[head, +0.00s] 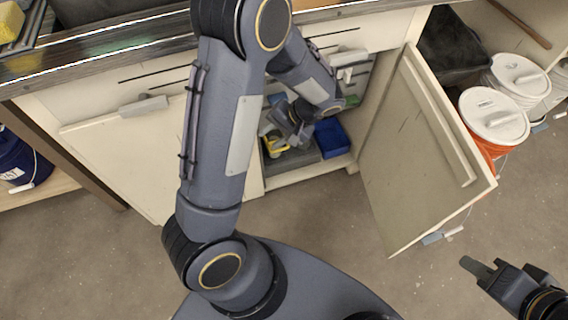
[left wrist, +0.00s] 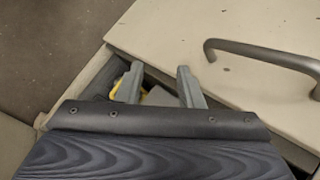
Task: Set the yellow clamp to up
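The yellow clamp (head: 275,143) is small and partly hidden inside the open cabinet, at the left of the opening. My left gripper (head: 288,134) reaches into the cabinet just beside it. In the left wrist view, the two fingers of the left gripper (left wrist: 158,88) stand apart, and a yellow piece of the clamp (left wrist: 117,86) shows beside the left finger. I cannot tell whether they touch. The clamp's setting is not clear. My right gripper (head: 482,268) is over the floor at the lower right, away from the cabinet; its finger gap is unclear.
A grey bin (head: 300,160) and a blue bin (head: 331,139) are in the cabinet. The open cabinet door (head: 415,150) stands right of my left arm. White-lidded buckets (head: 493,114) stand beyond it. A handle (left wrist: 262,50) shows in the left wrist view.

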